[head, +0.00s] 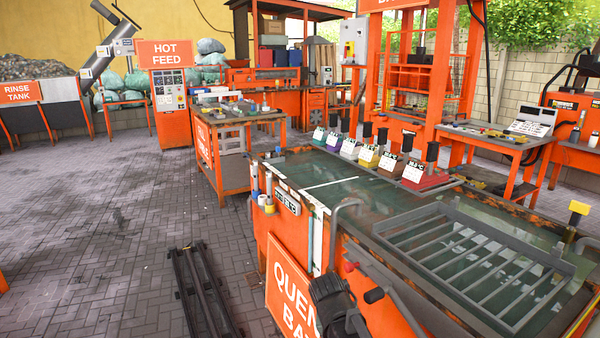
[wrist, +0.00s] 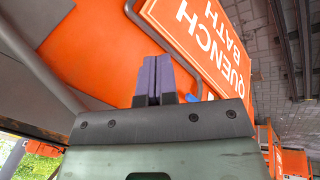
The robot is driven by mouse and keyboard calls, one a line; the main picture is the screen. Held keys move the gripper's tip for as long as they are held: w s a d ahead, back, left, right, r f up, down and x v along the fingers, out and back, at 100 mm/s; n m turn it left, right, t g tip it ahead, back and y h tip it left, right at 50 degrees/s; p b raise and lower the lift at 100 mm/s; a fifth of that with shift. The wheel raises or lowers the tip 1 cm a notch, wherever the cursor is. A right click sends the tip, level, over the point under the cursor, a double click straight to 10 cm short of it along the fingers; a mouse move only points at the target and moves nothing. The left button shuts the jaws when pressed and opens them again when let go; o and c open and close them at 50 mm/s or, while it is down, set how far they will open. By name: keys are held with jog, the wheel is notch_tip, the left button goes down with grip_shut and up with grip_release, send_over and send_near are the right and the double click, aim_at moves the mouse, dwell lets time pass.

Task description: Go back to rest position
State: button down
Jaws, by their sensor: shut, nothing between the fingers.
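My gripper (wrist: 153,80) shows in the wrist view with its two purple-grey fingers together and nothing between them. It is in front of the orange side of the quench bath (wrist: 95,50), close to the white-lettered QUENCH BATH sign (wrist: 205,40), which appears turned over in this view. I cannot tell whether the fingers touch the bath. In the head view a dark jointed part at the bottom, beside the bath's near side, looks like part of my arm. The fingers cannot be made out there.
The orange quench bath (head: 390,285) fills the right, with a grey metal rack (head: 480,262) over its water and several coloured labelled blocks along its far edge. A bent grey pipe (head: 334,225) rises at its near edge. Paved floor (head: 110,230) on the left is largely open.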

jog(key=s+d+n+g+y, duration=0.1)
jog(key=s+d+y, duration=0.2)
jog(key=s+d, duration=0.5)
notch_tip(320, 180, up, 18)
jog(key=a+p, duration=0.1)
jog(key=p, duration=1.7)
jog(key=shift+s+a+f, duration=0.2)
jog(key=shift+a+f, duration=0.05)
jog(key=shift+a, duration=0.1)
